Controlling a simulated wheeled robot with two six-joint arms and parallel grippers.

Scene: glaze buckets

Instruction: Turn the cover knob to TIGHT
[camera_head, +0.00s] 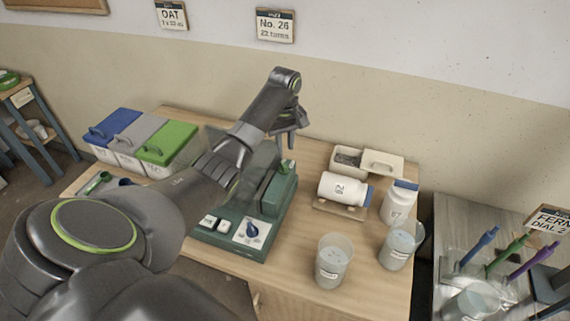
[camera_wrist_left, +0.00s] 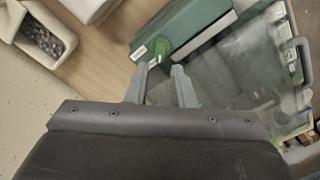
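A green machine (camera_head: 225,243) stands on the wooden table, with a clear cover and a raised green block (camera_head: 281,190) along its right side. A small green knob (camera_head: 286,168) sits at the back end of this block; it also shows in the left wrist view (camera_wrist_left: 160,48), and I take it to be the cover knob. No readable TIGHT mark shows. My left gripper (camera_head: 287,143) is above the back of the machine, pointing down. In the left wrist view its two fingers (camera_wrist_left: 158,68) are apart, with the knob just beyond and between the tips. My right gripper is not in view.
A blue knob (camera_head: 252,228) is on the machine's front panel. A white jar (camera_head: 340,188) lies on a wooden rest, another jar (camera_head: 397,208) stands beside it, and clear beakers (camera_head: 333,262) stand in front. Lidded bins (camera_head: 165,150) are at the left; an open box (camera_head: 348,160) is behind.

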